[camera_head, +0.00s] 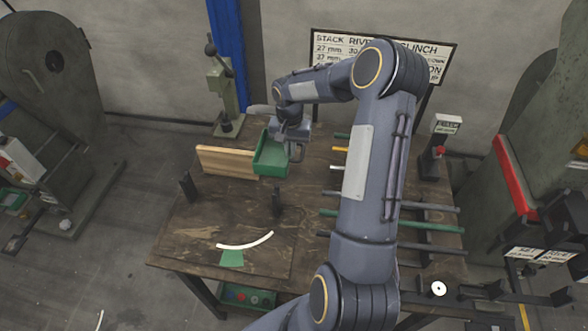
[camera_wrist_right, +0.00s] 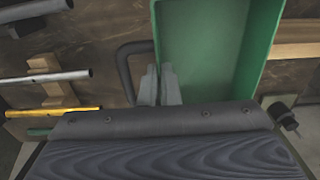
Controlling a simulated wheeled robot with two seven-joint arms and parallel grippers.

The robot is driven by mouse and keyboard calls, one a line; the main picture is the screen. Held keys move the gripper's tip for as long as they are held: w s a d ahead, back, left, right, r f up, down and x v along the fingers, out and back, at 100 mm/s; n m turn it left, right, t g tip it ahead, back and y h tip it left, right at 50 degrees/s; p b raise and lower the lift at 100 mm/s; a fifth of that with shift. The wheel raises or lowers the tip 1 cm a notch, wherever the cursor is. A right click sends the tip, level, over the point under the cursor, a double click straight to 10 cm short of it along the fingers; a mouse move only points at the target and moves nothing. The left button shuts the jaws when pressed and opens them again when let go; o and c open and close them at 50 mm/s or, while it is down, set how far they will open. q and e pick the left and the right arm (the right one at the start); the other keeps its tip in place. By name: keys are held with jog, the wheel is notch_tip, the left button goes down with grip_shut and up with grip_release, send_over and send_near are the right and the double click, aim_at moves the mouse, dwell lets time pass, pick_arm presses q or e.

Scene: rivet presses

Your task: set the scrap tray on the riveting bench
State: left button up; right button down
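The scrap tray (camera_head: 268,158) is a green open box over the back middle of the riveting bench (camera_head: 215,215), next to a wooden block. My right gripper (camera_head: 291,148) is at its right side. In the right wrist view the scrap tray (camera_wrist_right: 210,50) looks empty, with a dark loop handle on its left side. The fingers of the right gripper (camera_wrist_right: 160,85) are close together at the handle and tray wall, and look shut on it. Whether the tray touches the bench is hard to tell. My left gripper is not in view.
A wooden block (camera_head: 228,161) lies at the back left, near a lever press (camera_head: 225,95). Dark posts (camera_head: 277,201) stand on the bench. A white curved strip (camera_head: 245,243) and green patch (camera_head: 232,258) lie in front. Several rods (camera_head: 430,225) lie on the right.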

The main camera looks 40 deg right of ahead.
notch_tip(320, 180, down, 10)
jog(key=shift+r+p, duration=0.2)
jog(key=shift+p, duration=0.55)
jog(key=c, duration=1.7)
grip_release()
